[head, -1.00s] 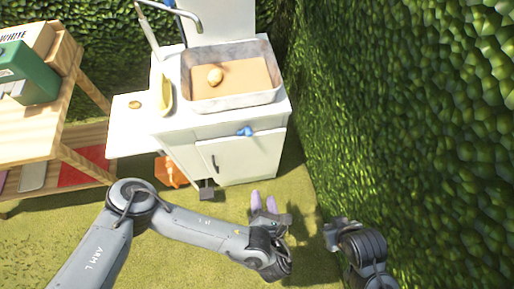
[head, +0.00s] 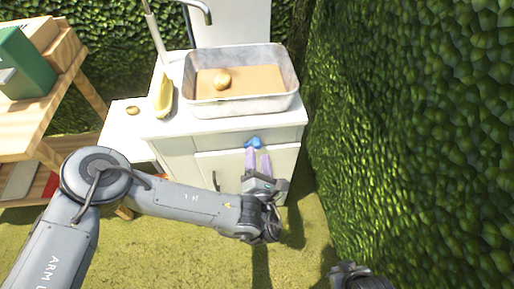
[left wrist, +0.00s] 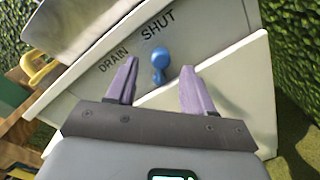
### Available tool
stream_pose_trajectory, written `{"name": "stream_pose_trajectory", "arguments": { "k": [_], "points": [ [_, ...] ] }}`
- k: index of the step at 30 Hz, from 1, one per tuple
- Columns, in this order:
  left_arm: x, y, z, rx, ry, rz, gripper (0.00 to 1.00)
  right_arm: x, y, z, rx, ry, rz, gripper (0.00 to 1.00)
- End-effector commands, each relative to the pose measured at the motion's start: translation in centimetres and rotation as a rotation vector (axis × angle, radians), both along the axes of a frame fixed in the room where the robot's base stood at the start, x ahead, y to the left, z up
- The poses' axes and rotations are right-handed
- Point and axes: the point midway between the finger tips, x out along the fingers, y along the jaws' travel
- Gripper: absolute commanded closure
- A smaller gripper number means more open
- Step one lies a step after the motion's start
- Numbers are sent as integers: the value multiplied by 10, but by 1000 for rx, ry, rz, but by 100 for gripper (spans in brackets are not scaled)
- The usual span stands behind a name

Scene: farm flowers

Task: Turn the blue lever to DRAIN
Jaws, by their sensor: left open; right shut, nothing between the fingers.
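The blue lever (head: 254,142) is on the front of the white sink cabinet, just below the basin. In the left wrist view the lever (left wrist: 159,64) has its round knob up by the word SHUT (left wrist: 158,28); the word DRAIN (left wrist: 113,59) is to its left. My left gripper (head: 257,160) is open, its two purple fingers pointing at the lever. In the left wrist view the lever shows between and beyond the fingertips (left wrist: 158,76); contact cannot be told. My right gripper (head: 350,270) is at the bottom edge, away from the cabinet, only partly visible.
The metal basin (head: 240,107) holds brown water and a round tan object (head: 222,79). A yellow object (head: 164,97) lies on the counter left of it. A wooden shelf (head: 40,120) stands at left. A hedge (head: 420,120) closes the right side.

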Motion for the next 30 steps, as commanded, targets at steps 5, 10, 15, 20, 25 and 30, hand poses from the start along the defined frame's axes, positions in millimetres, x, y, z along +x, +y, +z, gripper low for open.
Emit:
{"name": "stream_pose_trajectory", "arguments": {
  "k": [5,10,15,20,25,30],
  "points": [
    [28,2,-3,-1,-2,1,48,0,0,-16,0,0,0,100],
    [44,3,-2,0,-1,1,48,0,0,-22,0,1,0,100],
    [51,3,-1,-1,0,0,48,0,0,-25,0,1,-1,100],
    [52,3,0,-1,1,0,48,0,0,-24,1,1,-2,100],
    [52,3,0,-1,1,0,56,0,1,-24,3,1,-2,100],
    [52,3,0,-1,1,0,82,0,1,-24,3,1,-3,100]
  ]
}}
